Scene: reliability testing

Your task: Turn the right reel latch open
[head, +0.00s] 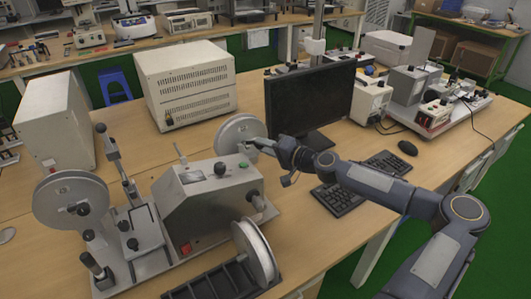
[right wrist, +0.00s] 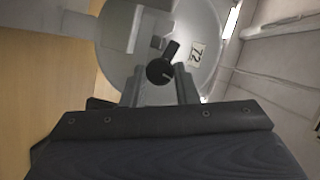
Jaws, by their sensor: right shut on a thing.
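The right reel (head: 237,129) is a pale grey disc at the back right of the grey reel machine (head: 205,208) in the head view. It fills the upper middle of the right wrist view (right wrist: 208,40), with a white label (right wrist: 196,55). Its latch (right wrist: 160,71) is a black round knob with a short lever tilted up to the right. My right gripper (head: 250,144) reaches the reel's hub from the right; its fingers (right wrist: 160,88) are shut on the latch. In the head view the gripper hides the latch. My left gripper is not in view.
A black monitor (head: 308,100), keyboard (head: 340,198) and mouse (head: 407,148) are right of the reel. A white vented box (head: 187,85) stands behind it.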

